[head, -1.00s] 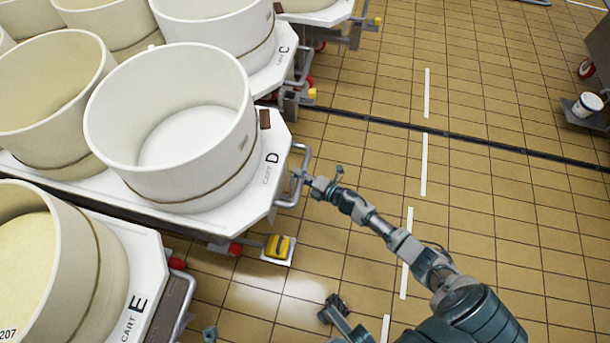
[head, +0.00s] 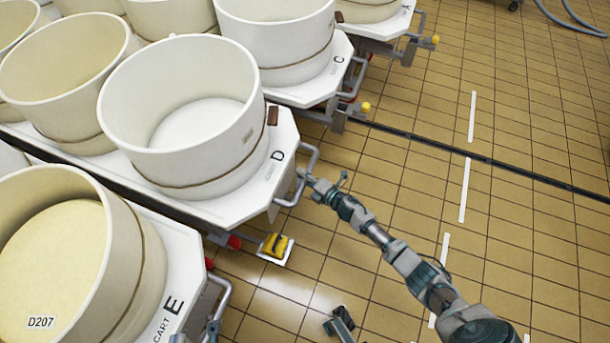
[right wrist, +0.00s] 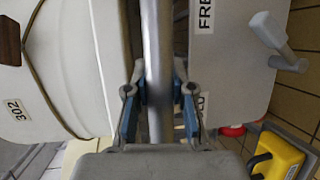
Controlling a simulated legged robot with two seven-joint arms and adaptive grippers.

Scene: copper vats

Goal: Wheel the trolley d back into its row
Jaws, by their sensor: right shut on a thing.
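Trolley D (head: 258,195) is a white cart marked CART D, bearing a big cream vat (head: 180,110). Its end juts slightly beyond the line of trolley C (head: 335,72) and trolley E (head: 185,265). My right gripper (head: 303,180) is shut on trolley D's grey tube handle (head: 314,155). In the right wrist view the tube (right wrist: 158,60) runs between the blue-padded fingers (right wrist: 158,100).
A yellow block on a small plate (head: 275,247) sits low at trolley D's near front corner. Other vats stand close behind and on both sides. The tiled floor (head: 420,120) to the right is open, crossed by a dark drain (head: 460,154) and white dashes.

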